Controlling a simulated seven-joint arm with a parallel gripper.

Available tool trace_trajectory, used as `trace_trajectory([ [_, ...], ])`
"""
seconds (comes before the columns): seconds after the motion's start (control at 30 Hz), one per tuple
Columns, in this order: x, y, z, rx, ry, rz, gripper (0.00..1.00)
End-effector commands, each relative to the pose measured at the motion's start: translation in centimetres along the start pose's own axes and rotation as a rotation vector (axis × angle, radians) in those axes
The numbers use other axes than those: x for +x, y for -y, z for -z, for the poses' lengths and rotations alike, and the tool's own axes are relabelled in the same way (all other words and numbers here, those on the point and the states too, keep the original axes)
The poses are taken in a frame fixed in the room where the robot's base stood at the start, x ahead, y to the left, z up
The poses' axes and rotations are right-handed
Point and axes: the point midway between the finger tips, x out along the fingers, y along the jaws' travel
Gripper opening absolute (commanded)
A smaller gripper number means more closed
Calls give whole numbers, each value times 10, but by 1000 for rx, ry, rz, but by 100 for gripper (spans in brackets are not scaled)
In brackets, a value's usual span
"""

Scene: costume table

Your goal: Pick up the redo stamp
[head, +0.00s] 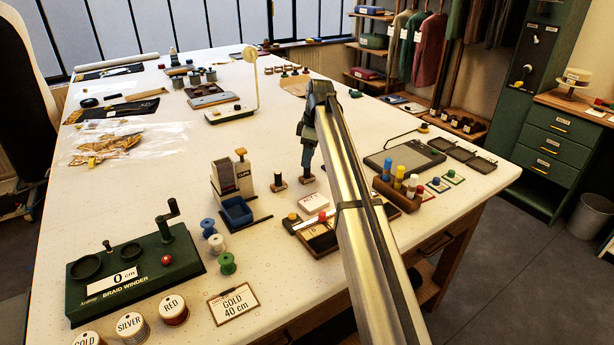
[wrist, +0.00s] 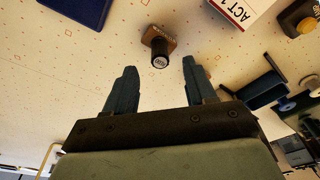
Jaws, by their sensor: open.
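A small stamp with a dark round handle and a brown base (head: 278,182) stands upright on the white table. Its handle top bears pale lettering too small to read, so I cannot confirm that it is the redo stamp. In the wrist view the same stamp (wrist: 158,44) lies ahead of the gap between my fingertips, apart from both. My gripper (head: 307,178) points down just right of the stamp in the head view. In the wrist view my gripper (wrist: 159,65) is open, with nothing between its fingers.
A blue tray (head: 236,211) with a dispenser is to the left. A rack of coloured bottles (head: 398,190) stands to the right.

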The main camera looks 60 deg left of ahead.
Motion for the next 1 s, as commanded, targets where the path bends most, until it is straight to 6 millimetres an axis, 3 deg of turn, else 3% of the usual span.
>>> trace_trajectory([
  [0.4,47,1,-3,0,0,1,55],
  [0.67,49,0,-2,0,0,0,54],
  [1.0,49,1,-2,0,0,0,22],
])
